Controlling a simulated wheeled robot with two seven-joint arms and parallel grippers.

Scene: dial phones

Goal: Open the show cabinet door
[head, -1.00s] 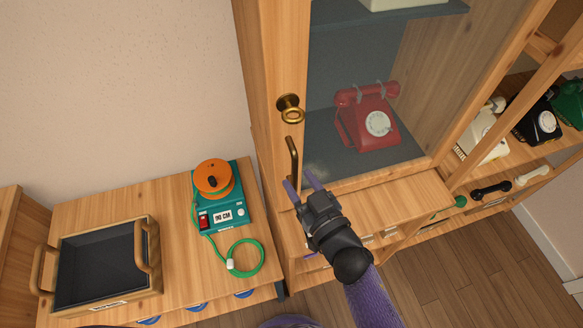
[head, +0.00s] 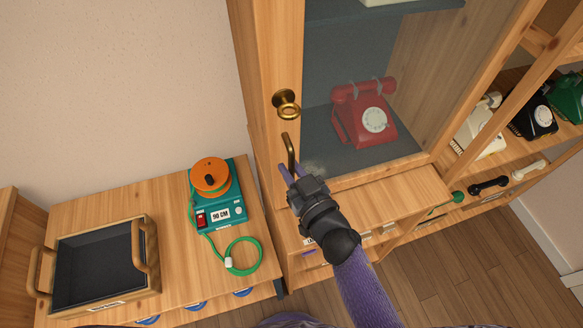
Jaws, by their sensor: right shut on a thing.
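The show cabinet door has a wooden frame (head: 267,70) and a glass pane (head: 355,60). It looks shut. A brass bar handle (head: 290,150) is on the left side of the frame, below a round brass knob with a ring (head: 287,106). My right gripper (head: 289,170) is at the lower part of the bar handle, its purple fingers shut on it. The fingertips are partly hidden by the handle and the gripper body. A red dial phone (head: 365,113) stands behind the glass. My left gripper is not in view.
A wooden table at left holds a tray with handles (head: 150,275) and a teal device with an orange reel (head: 212,178) and green cord. Open shelves at right hold a black phone (head: 532,120) and loose handsets. Wooden floor (head: 440,260) shows below.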

